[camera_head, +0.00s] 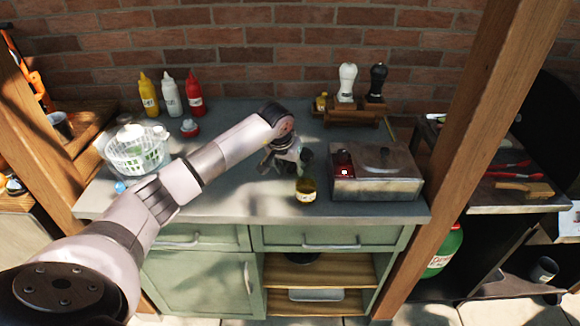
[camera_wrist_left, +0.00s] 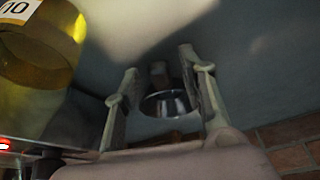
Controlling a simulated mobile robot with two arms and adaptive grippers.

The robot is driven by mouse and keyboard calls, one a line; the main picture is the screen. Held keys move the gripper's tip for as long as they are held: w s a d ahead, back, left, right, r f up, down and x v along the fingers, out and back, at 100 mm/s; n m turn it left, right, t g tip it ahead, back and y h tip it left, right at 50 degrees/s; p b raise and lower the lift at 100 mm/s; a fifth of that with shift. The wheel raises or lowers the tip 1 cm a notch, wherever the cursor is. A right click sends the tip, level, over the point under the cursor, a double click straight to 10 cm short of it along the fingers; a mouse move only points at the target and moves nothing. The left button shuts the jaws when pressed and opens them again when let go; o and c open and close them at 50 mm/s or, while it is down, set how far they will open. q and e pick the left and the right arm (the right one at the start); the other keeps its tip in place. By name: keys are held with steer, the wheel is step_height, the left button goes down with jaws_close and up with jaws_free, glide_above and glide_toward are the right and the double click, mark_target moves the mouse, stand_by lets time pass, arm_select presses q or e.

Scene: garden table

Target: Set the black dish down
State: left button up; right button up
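My left gripper (camera_head: 284,165) is over the middle of the counter, pointing down. In the left wrist view the gripper (camera_wrist_left: 160,85) has its two fingers well apart. A small round dark, shiny thing (camera_wrist_left: 165,104) shows between them, with gaps on both sides; it may be the black dish, but I cannot be sure. In the head view I cannot make out a black dish on the counter; a dark shape by the fingers is too small to tell from the gripper. My right gripper is not in view.
A yellow jar (camera_head: 306,190) stands close in front of the gripper. A metal burner box (camera_head: 376,182) is to its right. A white basket (camera_head: 137,152) and squeeze bottles (camera_head: 171,95) are at the left. A rack (camera_head: 350,117) with two mills stands behind.

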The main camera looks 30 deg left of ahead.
arm_select(q)
steer(key=shift+s+r, duration=0.1)
steer(key=shift+r, duration=0.35)
steer(key=b+v, duration=0.2)
steer(key=v, duration=0.9)
